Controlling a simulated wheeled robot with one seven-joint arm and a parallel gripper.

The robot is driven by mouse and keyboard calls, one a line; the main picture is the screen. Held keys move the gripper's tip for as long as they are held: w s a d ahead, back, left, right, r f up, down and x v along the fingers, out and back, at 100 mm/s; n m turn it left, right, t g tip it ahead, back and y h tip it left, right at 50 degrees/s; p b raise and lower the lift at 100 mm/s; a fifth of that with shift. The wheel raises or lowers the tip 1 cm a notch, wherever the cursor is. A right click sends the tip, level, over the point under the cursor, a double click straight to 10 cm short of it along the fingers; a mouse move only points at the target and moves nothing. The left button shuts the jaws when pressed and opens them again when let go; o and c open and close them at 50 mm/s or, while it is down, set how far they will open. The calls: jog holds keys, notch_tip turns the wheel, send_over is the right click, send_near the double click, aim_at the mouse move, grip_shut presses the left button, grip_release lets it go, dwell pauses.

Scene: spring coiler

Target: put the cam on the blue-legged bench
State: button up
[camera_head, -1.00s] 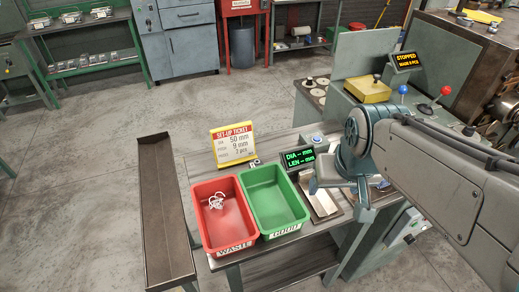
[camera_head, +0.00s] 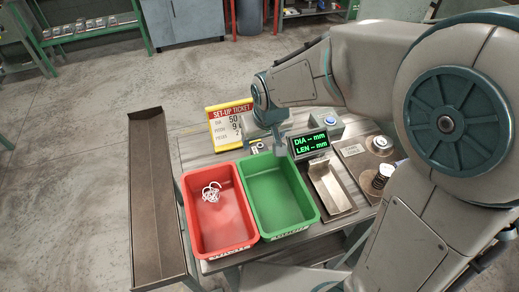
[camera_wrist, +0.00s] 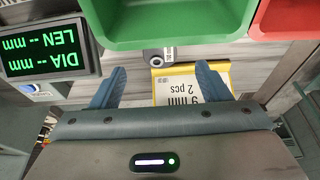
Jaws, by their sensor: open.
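My gripper (camera_head: 272,142) is open above the back of the worktable, behind the green bin. In the wrist view its two blue-grey fingers (camera_wrist: 160,80) stand apart with nothing held between them. A small grey part with a dark round hole and a white label (camera_wrist: 157,57) lies on the tabletop ahead of the fingers, beside the yellow ticket. It also shows small in the head view (camera_head: 257,148); it may be the cam, but I cannot be sure. The worktable (camera_head: 195,150) carries the bins. I cannot make out a clearly blue-legged bench.
The red bin (camera_head: 188,205) holds white wire scraps; the green bin (camera_head: 255,190) looks empty. The set-up ticket (camera_head: 228,125), the DIA/LEN display (camera_head: 310,143) and a metal chute (camera_head: 332,190) stand close by. A long brown tray (camera_head: 158,220) is at left.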

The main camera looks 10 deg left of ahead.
aim_at(259, 149)
jog(key=shift+w+p+x, duration=0.15)
jog(key=shift+p+x, duration=0.1)
jog(key=shift+x, duration=1.4)
jog(key=shift+w+p+x, duration=0.1)
jog(key=shift+p+x, duration=0.1)
jog(key=shift+x, duration=1.4)
jog(key=shift+a, duration=0.1)
jog(key=shift+c, duration=0.3)
jog(key=shift+r, duration=0.1)
jog(key=c, duration=1.3)
